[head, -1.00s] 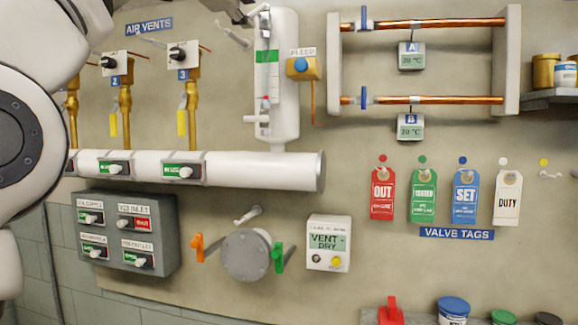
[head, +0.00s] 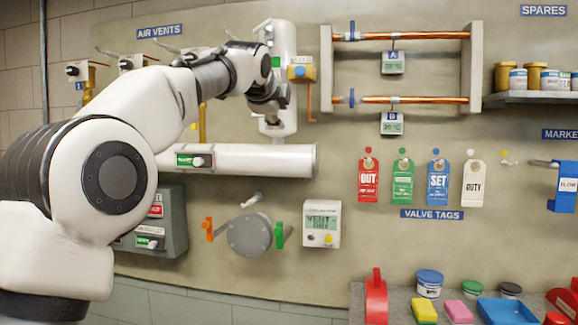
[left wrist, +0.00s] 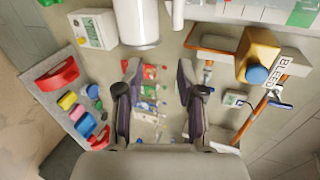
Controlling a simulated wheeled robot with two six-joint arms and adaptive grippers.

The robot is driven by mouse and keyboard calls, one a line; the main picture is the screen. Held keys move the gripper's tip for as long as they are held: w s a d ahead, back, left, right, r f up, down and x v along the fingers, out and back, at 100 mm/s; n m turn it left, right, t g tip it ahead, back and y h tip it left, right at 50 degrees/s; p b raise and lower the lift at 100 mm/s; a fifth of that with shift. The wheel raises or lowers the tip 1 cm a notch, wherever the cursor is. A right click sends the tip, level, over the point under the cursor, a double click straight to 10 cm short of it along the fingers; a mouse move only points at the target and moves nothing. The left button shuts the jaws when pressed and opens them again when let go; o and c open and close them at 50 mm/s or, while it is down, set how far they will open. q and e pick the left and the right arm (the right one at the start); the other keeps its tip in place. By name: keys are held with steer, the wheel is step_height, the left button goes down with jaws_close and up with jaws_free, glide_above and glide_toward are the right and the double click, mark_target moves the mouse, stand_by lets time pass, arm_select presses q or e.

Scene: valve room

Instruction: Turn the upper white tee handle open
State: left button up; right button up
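The upper white tee handle (head: 262,26) is at the top left of the white upright gauge column (head: 288,45) in the head view. My left arm reaches across, and my left gripper (head: 270,114) is in front of the lower part of the column, well below the upper handle. It hides the lower handle area. In the left wrist view my left gripper (left wrist: 158,82) is open, with nothing between its fingers. The column (left wrist: 255,10) shows at the top edge there; the upper handle cannot be made out. My right gripper is not in view.
A yellow bleed block (head: 302,73) with a blue knob sits just right of the column. The white horizontal pipe (head: 270,160) runs below it. Copper pipes (head: 425,100) are further right. Air vent valves (head: 85,72) stand left, partly behind my arm.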

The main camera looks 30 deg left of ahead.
arm_select(q)
steer(key=w+d+f+g, duration=0.1)
steer(key=w+f, duration=0.2)
steer(key=f, duration=0.9)
steer(key=shift+w+g+h, duration=0.3)
steer(key=shift+w, duration=0.1)
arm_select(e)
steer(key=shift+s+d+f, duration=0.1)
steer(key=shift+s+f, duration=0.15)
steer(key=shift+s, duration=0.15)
arm_select(q)
steer(key=shift+d+r, duration=0.1)
steer(key=shift+d, duration=0.05)
